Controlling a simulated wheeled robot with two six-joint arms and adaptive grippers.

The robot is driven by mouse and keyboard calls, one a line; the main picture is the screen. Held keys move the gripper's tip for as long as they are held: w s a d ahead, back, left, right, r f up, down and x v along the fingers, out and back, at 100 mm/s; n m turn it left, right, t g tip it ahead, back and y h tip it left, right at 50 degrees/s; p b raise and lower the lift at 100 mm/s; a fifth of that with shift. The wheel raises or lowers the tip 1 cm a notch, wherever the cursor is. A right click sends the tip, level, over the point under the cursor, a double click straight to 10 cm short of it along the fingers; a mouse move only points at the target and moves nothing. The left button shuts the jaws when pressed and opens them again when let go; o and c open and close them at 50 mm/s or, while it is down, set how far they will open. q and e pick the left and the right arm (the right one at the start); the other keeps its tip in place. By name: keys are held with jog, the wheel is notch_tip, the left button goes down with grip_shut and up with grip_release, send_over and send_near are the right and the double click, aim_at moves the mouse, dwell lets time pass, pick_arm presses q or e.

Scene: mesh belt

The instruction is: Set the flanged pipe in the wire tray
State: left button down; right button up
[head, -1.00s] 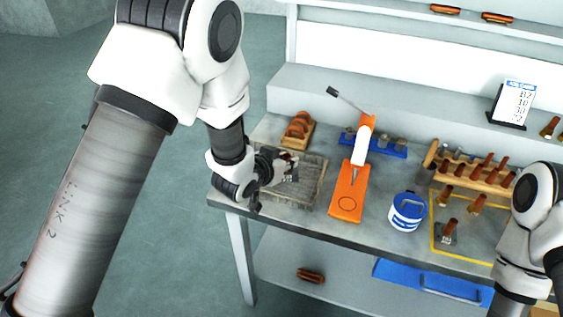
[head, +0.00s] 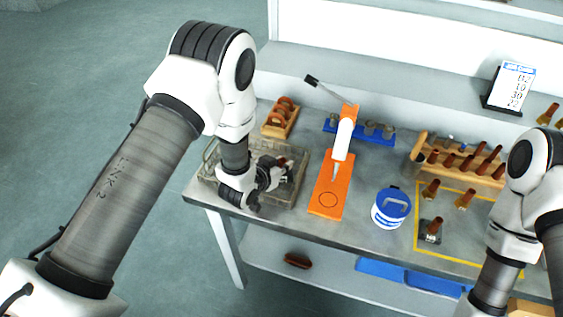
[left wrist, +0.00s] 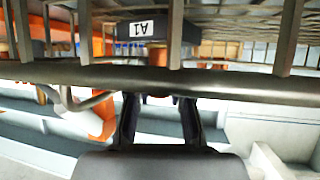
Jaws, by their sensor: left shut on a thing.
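The wire tray (head: 290,193) sits at the left end of the workbench. My left gripper (head: 276,173) is over the tray's right part, its fingers pointing right and shut on the flanged pipe. Only a small reddish-brown bit of the pipe (head: 282,161) shows in the head view. In the left wrist view, the tray's thick rim bar (left wrist: 240,83) and wires cross in front of my fingers (left wrist: 158,110). Behind the wires is a dark block labelled A1 (left wrist: 145,27). The bar hides the fingertips, and whether the pipe touches the tray floor is unclear. My right gripper is out of view.
An orange-based press (head: 328,200) stands close right of the tray. A wooden holder (head: 280,118) is behind it. A blue-and-white tub (head: 390,209), another flanged pipe (head: 431,230) and a rack of brown pipes (head: 460,163) are farther right.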

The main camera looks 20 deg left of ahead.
pick_arm(q)
jog(key=shift+s+r, duration=0.1)
jog(key=shift+s, duration=0.15)
jog(key=c, duration=1.4)
grip_release()
jog(key=o, duration=0.4)
jog(key=shift+w+f, duration=0.2)
jog(key=shift+f, duration=0.05)
jog(key=shift+c, duration=0.2)
jog(key=shift+s+r, duration=0.1)
jog(key=shift+r, duration=0.3)
jog(key=b+v, duration=0.4)
jog(key=v, duration=0.7)
jog(key=shift+s, duration=0.45)
